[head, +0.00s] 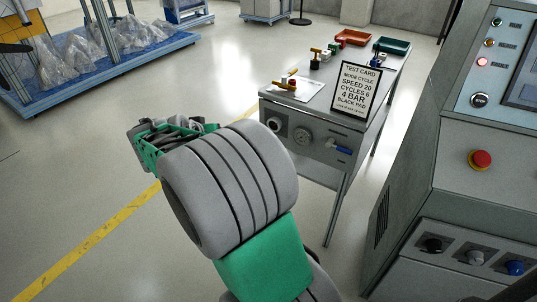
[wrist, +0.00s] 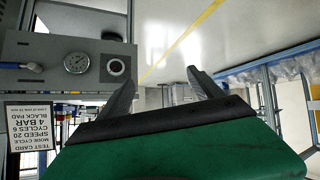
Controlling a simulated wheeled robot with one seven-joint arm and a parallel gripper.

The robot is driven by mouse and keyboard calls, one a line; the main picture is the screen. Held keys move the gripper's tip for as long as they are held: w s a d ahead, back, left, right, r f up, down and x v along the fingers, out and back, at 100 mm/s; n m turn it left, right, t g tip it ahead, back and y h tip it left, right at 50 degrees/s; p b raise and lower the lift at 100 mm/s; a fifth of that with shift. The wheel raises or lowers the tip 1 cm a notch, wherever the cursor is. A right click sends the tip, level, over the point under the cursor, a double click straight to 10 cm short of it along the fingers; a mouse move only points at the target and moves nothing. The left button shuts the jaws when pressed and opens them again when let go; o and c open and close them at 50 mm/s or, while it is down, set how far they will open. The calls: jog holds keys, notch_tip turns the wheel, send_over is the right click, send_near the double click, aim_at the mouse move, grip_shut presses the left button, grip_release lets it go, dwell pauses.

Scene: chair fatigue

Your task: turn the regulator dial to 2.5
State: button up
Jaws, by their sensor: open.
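The front panel of the grey bench carries a dark round knob with a pale ring (head: 273,125), a round gauge-like dial (head: 302,136) and a blue lever (head: 336,147). I cannot tell for certain which round part is the regulator dial, and its setting is too small to read. In the wrist view the ringed knob (wrist: 116,67) and the gauge-like dial (wrist: 76,63) are left of the fingers. My gripper (wrist: 162,76) is open, with nothing between its fingers. In the head view my gripper (head: 165,137) is left of the bench, apart from the panel, partly hidden by my arm.
A test card (head: 357,91) reading 4 BAR stands on the bench top (head: 325,72), with small parts and trays behind it. A grey machine (head: 410,185) with a red button (head: 480,159) stands at right. A blue pallet (head: 105,68) is at far left. The floor between is clear.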

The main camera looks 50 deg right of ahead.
jog(key=d+f+m+g+h+b, duration=0.25)
jog(key=d+f+h+b, duration=0.25)
jog(key=d+f+b, duration=0.45)
jog(key=m+h+b, duration=0.2)
jog(key=h, duration=0.1)
send_near(273, 125)
jog(key=w+f, duration=0.1)
jog(key=shift+g+h, duration=0.4)
jog(key=shift+g, duration=0.15)
jog(key=d+b, duration=0.1)
jog(key=d, duration=0.3)
jog(key=d+b, duration=0.1)
jog(key=d, duration=0.3)
jog(key=shift+w+d+r, duration=0.2)
jog(key=shift+d, duration=0.05)
jog(key=shift+c, duration=0.3)
jog(key=c, duration=1.3)
jog(key=shift+n, duration=0.35)
